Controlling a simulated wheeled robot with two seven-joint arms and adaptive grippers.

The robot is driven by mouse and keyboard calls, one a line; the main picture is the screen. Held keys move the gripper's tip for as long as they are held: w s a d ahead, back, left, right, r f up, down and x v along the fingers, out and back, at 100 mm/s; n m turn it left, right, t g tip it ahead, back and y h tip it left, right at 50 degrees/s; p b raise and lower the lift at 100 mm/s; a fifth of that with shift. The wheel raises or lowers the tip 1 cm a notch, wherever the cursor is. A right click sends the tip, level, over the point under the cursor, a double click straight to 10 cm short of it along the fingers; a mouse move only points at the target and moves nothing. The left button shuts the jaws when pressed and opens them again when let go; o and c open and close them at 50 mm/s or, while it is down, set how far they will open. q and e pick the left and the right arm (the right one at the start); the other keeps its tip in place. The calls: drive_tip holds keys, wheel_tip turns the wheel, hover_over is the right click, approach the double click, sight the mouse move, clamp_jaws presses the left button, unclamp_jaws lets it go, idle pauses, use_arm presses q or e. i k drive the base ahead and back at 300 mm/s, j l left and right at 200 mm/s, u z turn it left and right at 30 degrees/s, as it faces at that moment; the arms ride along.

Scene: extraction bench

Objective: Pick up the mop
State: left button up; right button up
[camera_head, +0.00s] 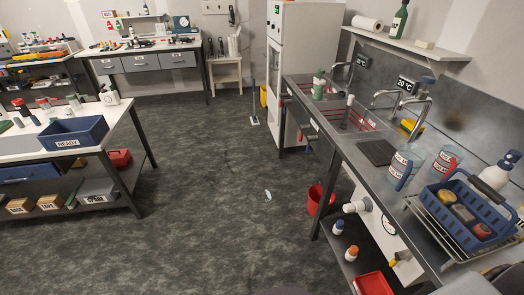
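The mop (253,100) stands upright at the far side of the room, beside the tall white cabinet. It has a thin dark handle and a small pale head (254,121) on the floor. It is small in the view, so what its handle leans on cannot be told. Neither of my grippers can be made out in the head view, and nothing is seen touching the mop.
Carpeted floor (205,215) lies open between the left workbench (117,127) and the right sink counter (345,140). A red bucket (320,200) stands by the counter. A small pale item (268,195) lies mid-floor. A yellow bucket (263,96) is near the cabinet (303,60).

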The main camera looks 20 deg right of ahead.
sight(254, 120)
drive_tip(key=i+z, duration=0.1)
drive_tip(key=i, duration=5.15)
